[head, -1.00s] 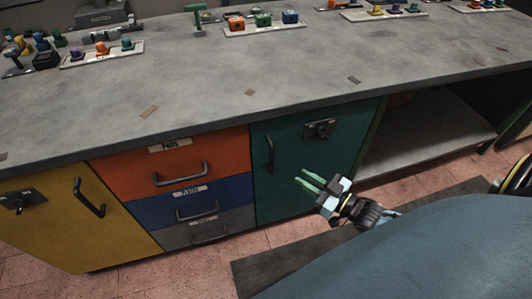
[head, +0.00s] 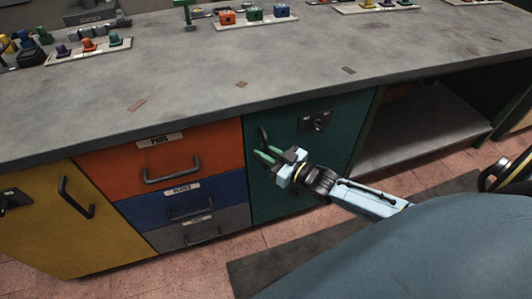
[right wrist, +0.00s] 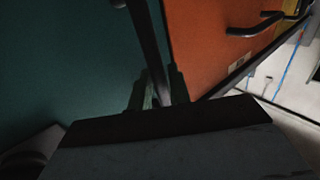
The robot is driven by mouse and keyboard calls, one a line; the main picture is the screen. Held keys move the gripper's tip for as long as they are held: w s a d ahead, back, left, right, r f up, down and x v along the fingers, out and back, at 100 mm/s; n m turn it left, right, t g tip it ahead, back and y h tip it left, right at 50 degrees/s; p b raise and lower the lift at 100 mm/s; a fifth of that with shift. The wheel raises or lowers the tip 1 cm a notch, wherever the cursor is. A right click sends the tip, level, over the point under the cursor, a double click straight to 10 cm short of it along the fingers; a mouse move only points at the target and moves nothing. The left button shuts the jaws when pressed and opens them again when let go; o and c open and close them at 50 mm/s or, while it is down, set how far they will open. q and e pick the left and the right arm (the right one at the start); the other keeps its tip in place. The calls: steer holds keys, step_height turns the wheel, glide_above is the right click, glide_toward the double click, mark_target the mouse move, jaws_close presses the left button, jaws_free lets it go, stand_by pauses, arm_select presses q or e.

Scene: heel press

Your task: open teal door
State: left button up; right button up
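The teal door (head: 325,155) is the right-hand front of the cabinet and looks shut. Its dark vertical handle (head: 263,136) is near the door's left edge, its lower part hidden behind my right gripper. A dark latch plate (head: 316,122) sits at the door's upper middle. My right gripper (head: 265,154) is open at the handle. In the right wrist view, the handle bar (right wrist: 147,45) runs down between the two fingers (right wrist: 158,92), with a finger on each side. Whether they touch it I cannot tell. My left gripper is not in view.
Orange (head: 205,145), blue and grey drawers with handles are left of the teal door, then a yellow door (head: 45,235). The grey worktop (head: 290,65) overhangs above. An open shelf bay (head: 420,140) is to the right.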

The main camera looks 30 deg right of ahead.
jaws_close()
steer(key=shift+s, duration=0.1)
